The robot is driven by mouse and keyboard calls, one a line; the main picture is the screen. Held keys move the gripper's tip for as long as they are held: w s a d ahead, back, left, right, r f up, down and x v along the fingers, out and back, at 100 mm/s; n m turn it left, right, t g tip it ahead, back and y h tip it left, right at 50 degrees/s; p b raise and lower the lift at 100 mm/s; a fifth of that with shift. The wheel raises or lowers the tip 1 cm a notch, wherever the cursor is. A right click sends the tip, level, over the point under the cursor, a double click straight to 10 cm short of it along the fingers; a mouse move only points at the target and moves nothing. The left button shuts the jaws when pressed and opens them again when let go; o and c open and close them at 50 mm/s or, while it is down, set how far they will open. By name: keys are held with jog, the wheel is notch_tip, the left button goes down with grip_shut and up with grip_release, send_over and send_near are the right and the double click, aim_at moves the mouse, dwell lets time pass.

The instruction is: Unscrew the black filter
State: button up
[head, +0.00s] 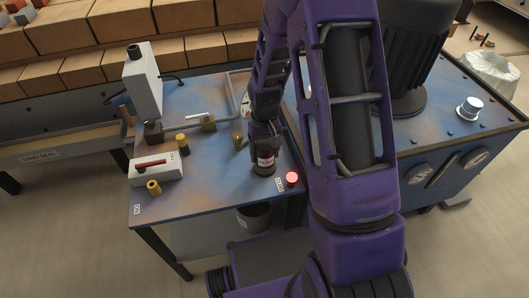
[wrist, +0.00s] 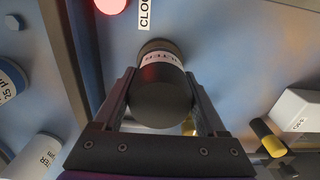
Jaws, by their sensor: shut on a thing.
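The black filter (wrist: 160,100) is a dark cylinder with a white label band bearing red marks and lettering. In the wrist view it sits between the two fingers of my gripper (wrist: 160,88), which is shut on its sides. In the head view my gripper (head: 264,140) points down at the front right of the blue table, around the black filter (head: 264,168). Its labelled lower part shows there, and the gripper covers its top. I cannot tell whether its thread is still engaged.
A lit red button (head: 291,179) is close to the filter's right. Yellow-and-black parts (head: 182,143) and a white box with a red bar (head: 157,167) stand left on the blue table (head: 205,195). A dark bin (head: 253,217) is below. Labelled white cylinders (wrist: 35,155) show at left.

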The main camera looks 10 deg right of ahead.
jog(key=shift+w, duration=0.1)
jog(key=shift+n, duration=1.4)
jog(key=n, duration=0.3)
jog(key=shift+p, duration=0.4)
jog(key=shift+r+n+p, duration=0.15)
jog(key=shift+n+p, duration=0.15)
jog(key=shift+n, duration=1.1)
